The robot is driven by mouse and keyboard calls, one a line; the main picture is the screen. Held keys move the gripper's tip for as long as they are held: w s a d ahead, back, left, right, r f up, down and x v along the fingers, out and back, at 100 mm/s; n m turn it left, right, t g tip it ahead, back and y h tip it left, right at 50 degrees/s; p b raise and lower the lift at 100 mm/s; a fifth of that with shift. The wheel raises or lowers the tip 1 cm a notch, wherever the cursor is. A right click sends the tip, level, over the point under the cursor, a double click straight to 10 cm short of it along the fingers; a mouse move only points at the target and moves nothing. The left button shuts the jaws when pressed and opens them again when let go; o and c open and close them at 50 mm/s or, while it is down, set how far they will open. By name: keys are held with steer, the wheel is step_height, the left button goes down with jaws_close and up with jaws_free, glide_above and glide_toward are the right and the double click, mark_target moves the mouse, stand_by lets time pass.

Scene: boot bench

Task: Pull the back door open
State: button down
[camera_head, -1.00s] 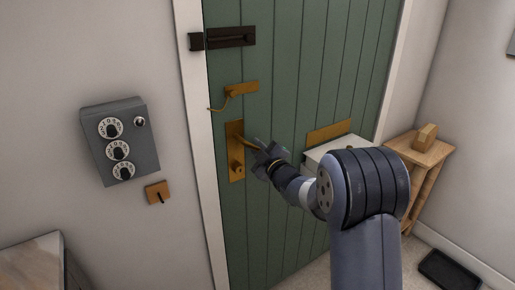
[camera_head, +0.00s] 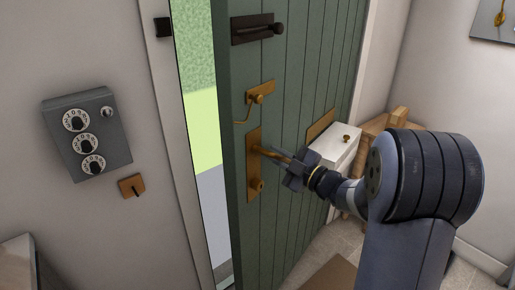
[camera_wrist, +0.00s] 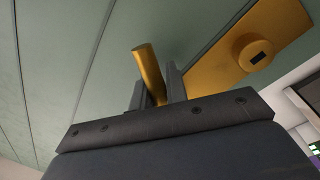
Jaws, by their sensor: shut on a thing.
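The green back door (camera_head: 290,100) stands partly open in the head view, with grass and grey paving showing through the gap at its left edge. My gripper (camera_head: 285,162) is shut on the lever. In the wrist view the brass lever (camera_wrist: 150,72) passes between my gripper's fingers (camera_wrist: 158,92), and the brass plate (camera_wrist: 255,45) is beside them.
A dark bolt (camera_head: 256,28) and a brass chain fitting (camera_head: 258,95) are on the door, clear of the frame. A grey dial box (camera_head: 87,133) hangs on the left wall. A white box (camera_head: 333,148) and a wooden stand (camera_head: 385,128) are at the right.

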steer(key=s+d, duration=0.4)
steer(key=d, duration=0.2)
steer(key=s+d+n+g+y, duration=0.1)
steer(key=s+d, duration=0.3)
steer(key=d, duration=0.2)
steer(key=shift+s+d+g, duration=0.25)
steer(key=shift+d+g, duration=0.05)
steer(key=shift+d, duration=0.1)
steer(key=shift+f, duration=0.15)
steer(key=c, duration=1.4)
jaws_free()
steer(key=shift+a, duration=0.15)
steer(key=shift+s, duration=0.1)
steer(key=b+v, duration=0.1)
steer(key=v, duration=0.9)
steer(key=shift+s+d+f, duration=0.2)
steer(key=shift+d, duration=0.15)
steer(key=shift+c, duration=0.3)
